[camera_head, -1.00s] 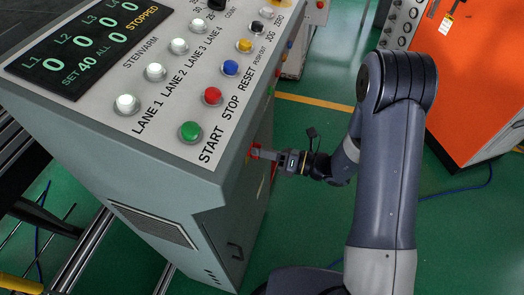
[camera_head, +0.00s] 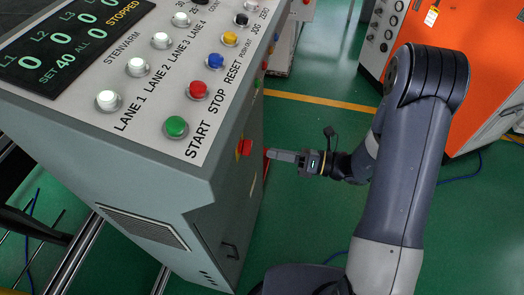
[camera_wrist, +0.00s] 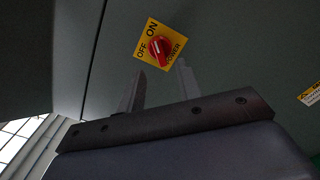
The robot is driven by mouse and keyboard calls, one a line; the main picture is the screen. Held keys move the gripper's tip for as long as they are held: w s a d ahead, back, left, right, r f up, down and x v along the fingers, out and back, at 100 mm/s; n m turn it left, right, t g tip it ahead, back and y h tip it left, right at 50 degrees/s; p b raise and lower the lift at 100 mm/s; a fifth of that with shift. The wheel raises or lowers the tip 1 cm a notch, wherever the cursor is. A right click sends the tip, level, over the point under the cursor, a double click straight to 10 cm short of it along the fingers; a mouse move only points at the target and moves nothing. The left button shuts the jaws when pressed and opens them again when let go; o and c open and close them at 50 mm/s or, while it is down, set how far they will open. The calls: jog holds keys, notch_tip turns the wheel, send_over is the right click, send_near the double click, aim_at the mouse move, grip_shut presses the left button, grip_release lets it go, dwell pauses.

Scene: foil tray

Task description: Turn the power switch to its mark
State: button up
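The power switch is a red knob (camera_head: 244,147) on the side of the grey cabinet. In the wrist view the knob (camera_wrist: 161,50) sits on a yellow plate (camera_wrist: 141,57) marked OFF, ON and POWER. A pale line shows on the knob, but I cannot tell for sure which label it points to. My gripper (camera_head: 271,154) is to the right of the knob in the head view, apart from it. In the wrist view my gripper (camera_wrist: 160,78) is open and empty, its two fingers spread below the plate, with the knob beyond them.
The cabinet's sloped top panel (camera_head: 135,110) carries several push buttons and a display (camera_head: 70,40) reading STOPPED. An orange machine (camera_head: 465,85) stands at the right. Green floor (camera_head: 310,225) is clear around my gripper. A cabinet seam (camera_wrist: 95,55) runs left of the plate.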

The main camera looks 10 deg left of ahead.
aim_at(247, 147)
jog(key=shift+s+d, duration=0.15)
jog(key=shift+d, duration=1.7)
jog(key=shift+a, duration=0.1)
jog(key=a+p, duration=0.1)
jog(key=a, duration=0.9)
jog(key=shift+w+a, duration=0.3)
jog(key=shift+w, duration=0.1)
